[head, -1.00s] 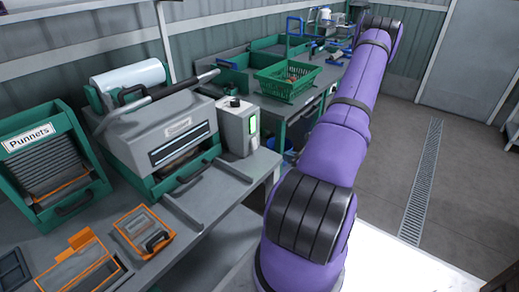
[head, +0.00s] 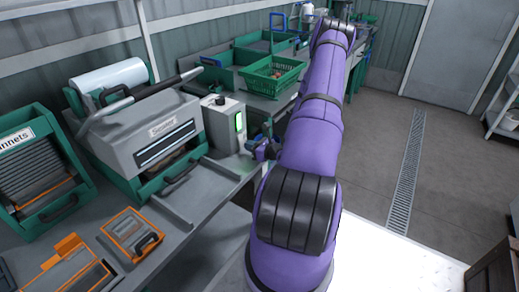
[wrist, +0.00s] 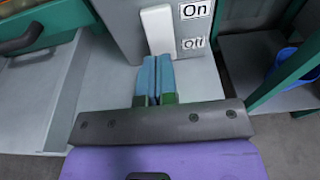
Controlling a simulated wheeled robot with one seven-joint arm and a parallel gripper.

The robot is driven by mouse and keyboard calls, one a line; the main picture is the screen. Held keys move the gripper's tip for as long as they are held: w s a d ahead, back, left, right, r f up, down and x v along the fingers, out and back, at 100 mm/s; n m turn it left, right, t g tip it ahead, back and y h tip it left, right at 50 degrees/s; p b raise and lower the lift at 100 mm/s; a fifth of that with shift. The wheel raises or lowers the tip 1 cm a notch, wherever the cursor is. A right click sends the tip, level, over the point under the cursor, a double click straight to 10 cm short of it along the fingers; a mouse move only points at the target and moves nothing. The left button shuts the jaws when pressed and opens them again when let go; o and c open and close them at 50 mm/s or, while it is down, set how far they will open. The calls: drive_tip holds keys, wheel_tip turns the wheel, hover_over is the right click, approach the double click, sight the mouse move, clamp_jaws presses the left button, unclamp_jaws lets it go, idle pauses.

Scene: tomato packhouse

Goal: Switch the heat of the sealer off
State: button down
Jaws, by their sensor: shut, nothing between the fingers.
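The sealer (head: 155,132) is a grey machine in a green frame on the bench. Its grey control box (head: 213,127) stands at its right, with a black knob on top and a green-lit face (head: 239,123). In the wrist view a pale rocker switch (wrist: 157,29) sits on the box, beside an "On" label (wrist: 195,9) above an "Off" label (wrist: 193,44). My gripper (wrist: 156,62) is shut and empty, its blue fingertips at the lower end of the switch; I cannot tell whether they touch. In the head view my gripper (head: 263,150) shows partly, right of the box.
A punnet rack (head: 40,165) and orange-framed trays (head: 132,234) are on the bench left and in front of the sealer. A green basket (head: 272,76) stands on the bench behind. In the wrist view, a blue bin (wrist: 301,57) is at the right.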

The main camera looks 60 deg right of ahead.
drive_tip(key=shift+w+f, duration=0.15)
drive_tip(key=shift+w, duration=0.75)
